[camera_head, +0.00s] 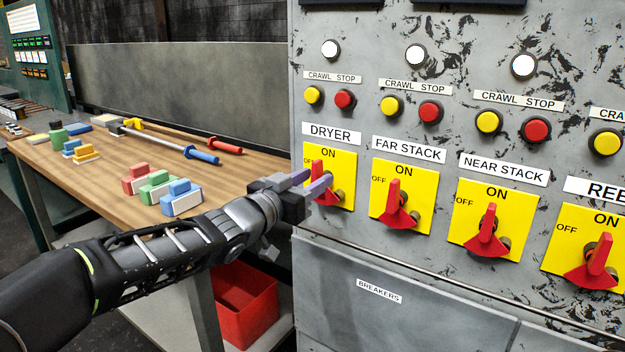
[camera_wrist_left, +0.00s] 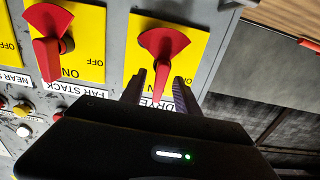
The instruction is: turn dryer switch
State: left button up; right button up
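The dryer switch is a red handle (camera_head: 317,169) on a yellow plate under the DRYER label, at the left edge of the grey panel. It points up, toward the ON side. My left gripper (camera_head: 312,184) is at this switch, its fingers open on either side of the handle. In the left wrist view, which is upside down, the red handle (camera_wrist_left: 162,78) sits between the two fingers (camera_wrist_left: 158,94), with gaps visible on both sides. The fingers partly cover the plate's markings. My right gripper is not in view.
The far stack switch (camera_head: 395,205) and near stack switch (camera_head: 487,235) stand close to the right. Yellow and red buttons (camera_head: 344,99) are above. A wooden workbench (camera_head: 110,190) with colored blocks and tools is at the left, with a red bin (camera_head: 245,300) below.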

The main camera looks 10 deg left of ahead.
pick_arm(q)
jog(key=v, duration=0.7)
jog(key=shift+s+p, duration=0.2)
jog(key=shift+p, duration=0.25)
